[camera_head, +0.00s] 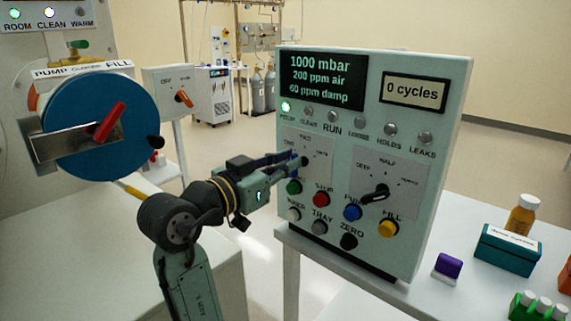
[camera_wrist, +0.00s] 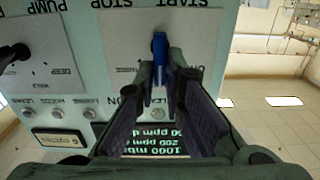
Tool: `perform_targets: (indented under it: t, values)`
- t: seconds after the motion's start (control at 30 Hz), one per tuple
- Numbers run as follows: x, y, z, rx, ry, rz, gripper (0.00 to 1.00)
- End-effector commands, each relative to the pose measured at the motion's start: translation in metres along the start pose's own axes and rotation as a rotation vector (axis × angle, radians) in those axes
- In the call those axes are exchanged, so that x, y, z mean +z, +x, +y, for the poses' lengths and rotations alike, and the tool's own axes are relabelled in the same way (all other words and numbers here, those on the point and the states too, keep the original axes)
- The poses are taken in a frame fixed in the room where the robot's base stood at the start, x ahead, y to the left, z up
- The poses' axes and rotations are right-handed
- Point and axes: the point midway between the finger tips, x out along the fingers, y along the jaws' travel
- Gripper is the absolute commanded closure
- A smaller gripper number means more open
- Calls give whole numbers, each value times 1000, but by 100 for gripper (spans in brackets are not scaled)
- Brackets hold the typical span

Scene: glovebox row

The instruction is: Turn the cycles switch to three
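The instrument panel (camera_head: 370,130) shows "0 cycles" on its display (camera_head: 415,91). The cycles switch is the left dial, on a pale plate (camera_head: 318,150); my gripper covers most of it in the head view. My gripper (camera_head: 292,160) reaches the dial from the left. In the wrist view the panel is upside down, and my gripper's (camera_wrist: 162,62) dark fingers narrow together at a thin blue piece (camera_wrist: 160,46), which looks like the switch's handle. Its pointing direction is hard to read.
A second dial (camera_head: 378,194) marked HALF sits to the right on the panel. Coloured buttons, including a red one (camera_head: 321,199) and a green one (camera_head: 294,187), lie just below my gripper. A large blue disc (camera_head: 90,140) with a red handle stands at left.

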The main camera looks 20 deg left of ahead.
Motion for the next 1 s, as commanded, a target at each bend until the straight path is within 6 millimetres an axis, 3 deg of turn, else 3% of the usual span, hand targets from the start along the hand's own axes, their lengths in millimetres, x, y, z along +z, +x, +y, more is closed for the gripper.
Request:
perform_targets:
  t: [0.43, 0.73, 1.0]
  values:
    - [-1, 0, 0, 0, -11, 0, 100]
    - [-2, 0, -4, 1, -292, 0, 100]
    - [0, 0, -5, -1, -338, 2, 100]
